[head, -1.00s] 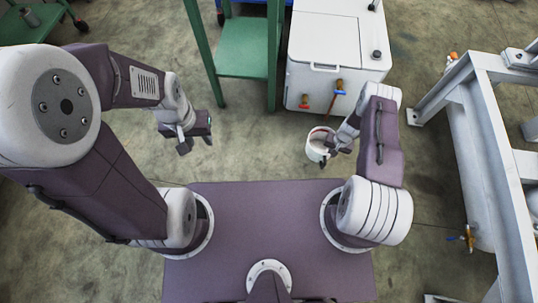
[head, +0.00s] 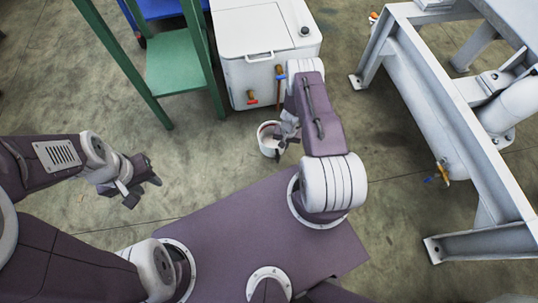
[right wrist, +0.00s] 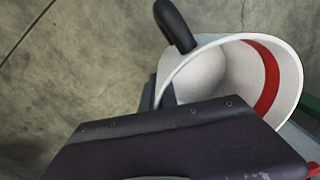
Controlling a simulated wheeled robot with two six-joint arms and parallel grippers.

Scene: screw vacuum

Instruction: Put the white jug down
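The white jug (head: 267,142) is in front of the white box in the head view, with its open top facing up. My right gripper (head: 283,138) is at the jug's right side and appears shut on it; the fingertips are hard to make out. In the right wrist view the jug (right wrist: 285,62) shows its pale inside and a red band, with a dark curved piece beside its rim. The gripper's dark body covers the jug's lower part. Whether the jug's bottom touches the floor cannot be told. My left gripper (head: 143,184) is open and empty, at the left.
The white box (head: 262,50) with small taps (head: 252,98) stands behind the jug. A green stand (head: 178,70) is to its left. A grey metal frame (head: 440,130) stands at the right.

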